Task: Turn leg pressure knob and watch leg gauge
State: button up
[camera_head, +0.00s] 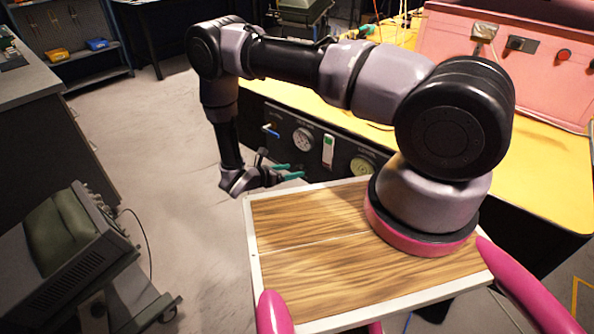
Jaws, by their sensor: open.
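A dark control panel (342,141) is on the front side of the yellow-topped bench. The labels are too small to read, so I cannot tell which dial is the leg gauge. I cannot make out the leg pressure knob for sure. My gripper (287,171) is open, with teal fingertips pointing right, in front of the panel's lower left part. Nothing shows between its fingers. I cannot tell whether it touches the panel.
The yellow bench top (545,165) holds a pink box (500,50) with controls. The grey floor (165,135) left of my gripper is clear.

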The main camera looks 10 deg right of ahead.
aim_at(298, 169)
jog(key=shift+x, duration=1.75)
grip_shut()
